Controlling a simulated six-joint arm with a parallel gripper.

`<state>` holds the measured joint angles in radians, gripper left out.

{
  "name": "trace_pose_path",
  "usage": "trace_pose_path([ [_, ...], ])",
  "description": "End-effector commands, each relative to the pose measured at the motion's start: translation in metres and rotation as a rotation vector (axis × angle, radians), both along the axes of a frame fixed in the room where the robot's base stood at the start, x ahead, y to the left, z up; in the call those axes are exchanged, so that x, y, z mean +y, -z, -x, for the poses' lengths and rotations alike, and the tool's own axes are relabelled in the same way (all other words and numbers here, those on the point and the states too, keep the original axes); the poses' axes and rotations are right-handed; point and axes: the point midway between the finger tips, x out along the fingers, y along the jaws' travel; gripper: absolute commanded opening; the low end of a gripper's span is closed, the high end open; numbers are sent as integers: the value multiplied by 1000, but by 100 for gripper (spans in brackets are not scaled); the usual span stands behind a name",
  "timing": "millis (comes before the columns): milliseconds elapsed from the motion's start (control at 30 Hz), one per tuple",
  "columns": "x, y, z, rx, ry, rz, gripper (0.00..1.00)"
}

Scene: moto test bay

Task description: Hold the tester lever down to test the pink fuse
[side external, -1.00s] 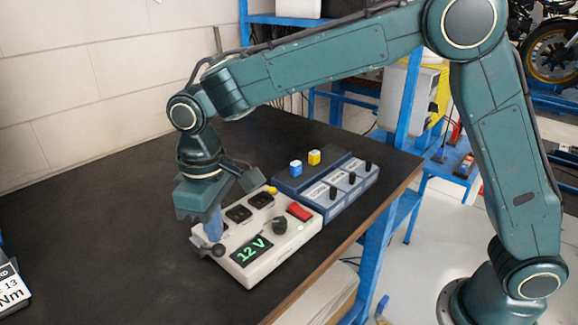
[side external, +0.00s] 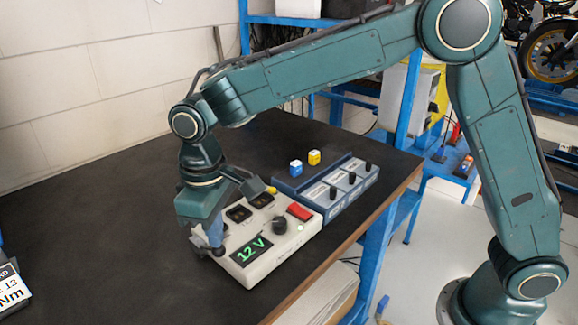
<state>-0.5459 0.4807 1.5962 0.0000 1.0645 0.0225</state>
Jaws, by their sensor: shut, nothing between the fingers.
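The white tester (side external: 270,262) stands on the dark bench, its green display (side external: 252,249) reading "12 V". It has a black dial (side external: 279,225), a red switch (side external: 299,212) and dark sockets on top. The dark round knob of the tester lever (side external: 219,252) shows low at the tester's left end. My gripper (side external: 214,242) is shut and empty, pointing down, with its fingertips at the lever knob. They look in contact, but the exact touch is hard to see. I cannot make out the pink fuse; my gripper hides part of the tester.
A blue box (side external: 290,183) with several black knobs stands right behind the tester. A display unit (side external: 12,290) is cut off at the lower left.

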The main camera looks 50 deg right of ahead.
Motion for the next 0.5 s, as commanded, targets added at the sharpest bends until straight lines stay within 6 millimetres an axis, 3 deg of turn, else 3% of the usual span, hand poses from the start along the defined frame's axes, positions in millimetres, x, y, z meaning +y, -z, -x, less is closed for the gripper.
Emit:
trace_pose_path([
  [500, 0, 11, 0, 1, 0, 0, 0],
])
